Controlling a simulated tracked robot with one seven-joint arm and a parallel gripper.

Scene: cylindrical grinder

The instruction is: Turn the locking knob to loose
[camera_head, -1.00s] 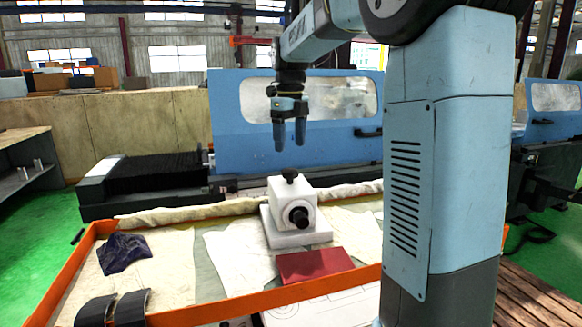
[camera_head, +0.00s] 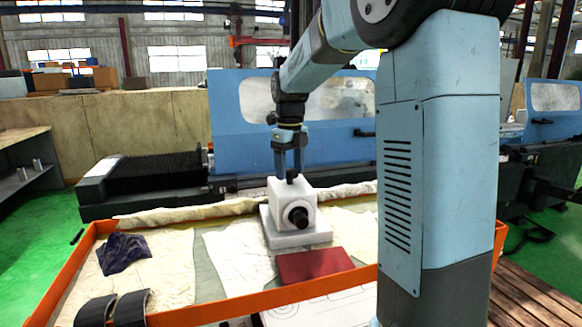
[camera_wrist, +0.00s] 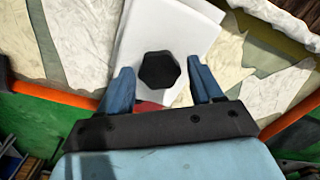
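The locking knob (camera_wrist: 159,70) is a black, roughly hexagonal knob on top of a white block (camera_head: 294,201). In the wrist view it lies between the two blue fingers of my gripper (camera_wrist: 164,88), with a visible gap on each side. In the head view my gripper (camera_head: 288,178) points down at the block's top, its fingers apart on either side of the knob, which is partly hidden there. My gripper is open. A second black round knob (camera_head: 298,216) is on the block's front face. The block stands on a white base (camera_head: 285,240).
An orange-edged table (camera_head: 225,308) carries pale cloths (camera_head: 238,262), a dark blue rag (camera_head: 124,253), a dark red flat item (camera_head: 314,265) and black curved pieces (camera_head: 112,308). The blue grinder cover (camera_head: 235,125) stands behind the block.

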